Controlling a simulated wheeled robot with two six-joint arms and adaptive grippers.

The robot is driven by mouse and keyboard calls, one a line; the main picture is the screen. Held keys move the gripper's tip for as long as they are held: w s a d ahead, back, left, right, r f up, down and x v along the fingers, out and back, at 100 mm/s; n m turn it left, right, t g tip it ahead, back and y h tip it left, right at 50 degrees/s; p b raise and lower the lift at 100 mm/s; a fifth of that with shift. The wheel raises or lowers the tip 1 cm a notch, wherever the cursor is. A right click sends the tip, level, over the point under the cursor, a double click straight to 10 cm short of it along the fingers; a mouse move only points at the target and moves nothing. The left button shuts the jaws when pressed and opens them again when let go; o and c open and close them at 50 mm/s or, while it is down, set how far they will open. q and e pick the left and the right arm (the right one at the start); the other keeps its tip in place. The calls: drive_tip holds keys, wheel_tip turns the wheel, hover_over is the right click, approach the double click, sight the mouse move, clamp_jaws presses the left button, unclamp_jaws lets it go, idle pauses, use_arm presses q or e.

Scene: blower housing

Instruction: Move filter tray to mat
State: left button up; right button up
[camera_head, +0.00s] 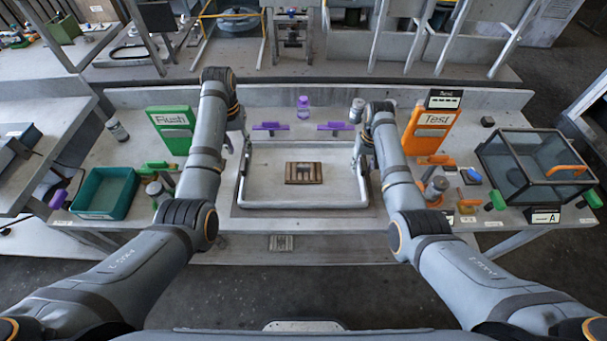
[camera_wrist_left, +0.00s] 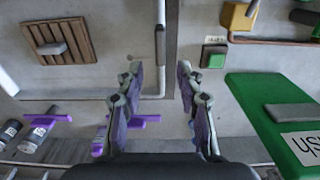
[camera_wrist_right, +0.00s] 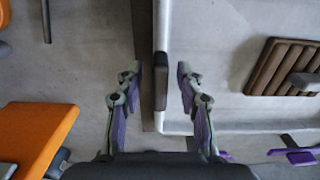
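A large pale rectangular tray with a raised rim (camera_head: 303,205), seemingly the filter tray, lies at the middle of the bench. A brown slatted block (camera_head: 303,172) with a grey handle lies inside it. A darker rectangular border (camera_head: 303,214) shows around the tray; I cannot tell whether it is the mat. My left gripper (camera_head: 241,145) is open above the tray's left side, with the dark side grip (camera_wrist_left: 160,45) between and just beyond its fingers' line. My right gripper (camera_head: 360,152) is open above the right side, its fingers either side of the dark grip (camera_wrist_right: 161,88).
A green Flush board (camera_head: 174,121) and teal bin (camera_head: 103,192) stand left. An orange Test board (camera_head: 431,130) and glass-walled box (camera_head: 535,165) stand right.

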use_arm(q)
drive_tip(key=shift+r, duration=0.65)
use_arm(e)
wheel_tip(320, 180, up, 12)
drive_tip(key=shift+f, duration=0.1)
idle(0.3)
